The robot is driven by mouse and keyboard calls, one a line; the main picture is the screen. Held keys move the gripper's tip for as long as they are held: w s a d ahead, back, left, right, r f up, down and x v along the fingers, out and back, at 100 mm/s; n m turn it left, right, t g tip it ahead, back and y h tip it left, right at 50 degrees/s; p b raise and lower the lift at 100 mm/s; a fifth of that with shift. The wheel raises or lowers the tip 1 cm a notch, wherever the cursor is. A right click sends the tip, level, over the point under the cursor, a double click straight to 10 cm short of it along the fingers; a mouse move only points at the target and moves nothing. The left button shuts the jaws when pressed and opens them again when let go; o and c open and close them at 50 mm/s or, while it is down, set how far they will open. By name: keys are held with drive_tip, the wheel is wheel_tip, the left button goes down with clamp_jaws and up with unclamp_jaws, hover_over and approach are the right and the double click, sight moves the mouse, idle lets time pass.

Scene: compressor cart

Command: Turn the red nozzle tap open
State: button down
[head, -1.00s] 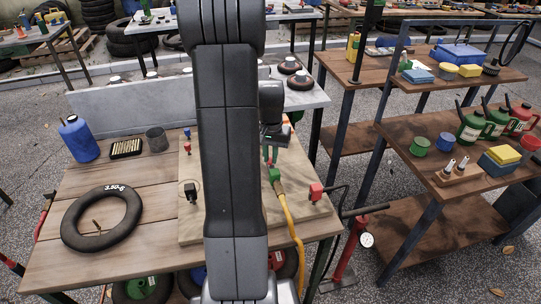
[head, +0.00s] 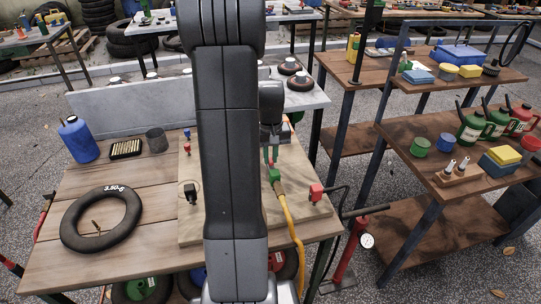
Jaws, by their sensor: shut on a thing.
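My gripper (head: 271,156) points down over the wooden board, right of my arm. Its fingers are shut at the top of a green fitting (head: 275,176), from which a yellow hose (head: 291,222) runs down to the front edge. A small bit of red shows between the fingertips, seemingly the red nozzle tap (head: 270,162). The fingers hide most of it, so its handle angle cannot be told. My arm covers the middle of the board.
A tyre (head: 101,219) lies left. A pump with a gauge (head: 367,240) stands right. A shelf (head: 450,212) is farther right.

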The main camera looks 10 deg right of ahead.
sight(270, 160)
drive_tip(key=c, duration=1.4)
unclamp_jaws()
wheel_tip(270, 160, up, 14)
drive_tip(key=shift+f, duration=0.2)
wheel_tip(270, 160, down, 14)
drive_tip(key=shift+r, duration=0.15)
drive_tip(key=shift+r, duration=0.15)
